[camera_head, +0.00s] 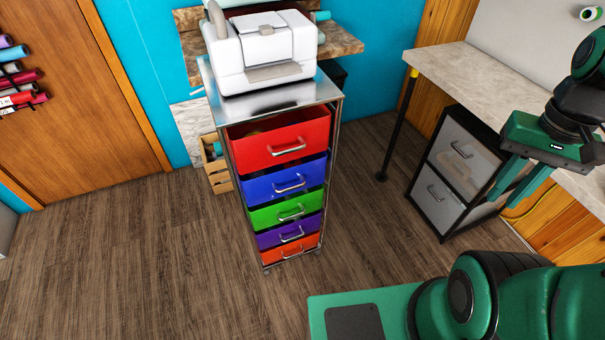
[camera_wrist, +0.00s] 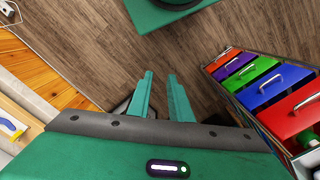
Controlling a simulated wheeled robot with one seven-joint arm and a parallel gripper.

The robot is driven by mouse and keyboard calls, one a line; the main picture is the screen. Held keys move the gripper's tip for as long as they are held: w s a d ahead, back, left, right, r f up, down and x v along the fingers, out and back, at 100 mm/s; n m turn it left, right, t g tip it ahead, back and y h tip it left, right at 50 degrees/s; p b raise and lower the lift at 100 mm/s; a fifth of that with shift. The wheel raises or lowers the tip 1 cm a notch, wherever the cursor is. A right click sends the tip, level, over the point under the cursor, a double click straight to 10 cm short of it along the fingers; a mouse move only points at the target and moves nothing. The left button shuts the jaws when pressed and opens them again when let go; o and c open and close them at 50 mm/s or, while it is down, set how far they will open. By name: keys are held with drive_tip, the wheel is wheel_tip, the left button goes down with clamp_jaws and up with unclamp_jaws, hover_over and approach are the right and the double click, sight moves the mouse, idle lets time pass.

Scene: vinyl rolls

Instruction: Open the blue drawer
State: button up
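The blue drawer (camera_head: 268,187) is second from the top in a metal-framed cart, just under the red drawer (camera_head: 283,148). It has a silver bar handle (camera_head: 291,184) on its front. In the wrist view the blue drawer (camera_wrist: 267,84) is at the right, with its handle (camera_wrist: 268,84) showing. How far it stands out of the cart is hard to tell. My gripper (camera_head: 508,203) is at the right of the head view, well away from the cart. In the wrist view its two fingers (camera_wrist: 160,75) are apart with nothing between them.
Green (camera_head: 272,213), purple (camera_head: 272,238) and orange (camera_head: 279,255) drawers are below. A white machine (camera_head: 262,50) stands on the cart. A grey drawer unit (camera_head: 452,170) and countertop (camera_head: 465,75) are near my gripper. The wooden floor (camera_head: 370,220) before the cart is clear.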

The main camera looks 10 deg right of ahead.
drive_tip(key=shift+w+a, duration=0.1)
drive_tip(key=shift+w, duration=0.15)
drive_tip(key=t+y, duration=0.1)
drive_tip(key=y, duration=1.4)
approach(301, 186)
drive_tip(key=a, duration=0.2)
drive_tip(key=x, duration=1)
drive_tip(key=shift+a+f, duration=0.1)
drive_tip(key=shift+f, duration=0.15)
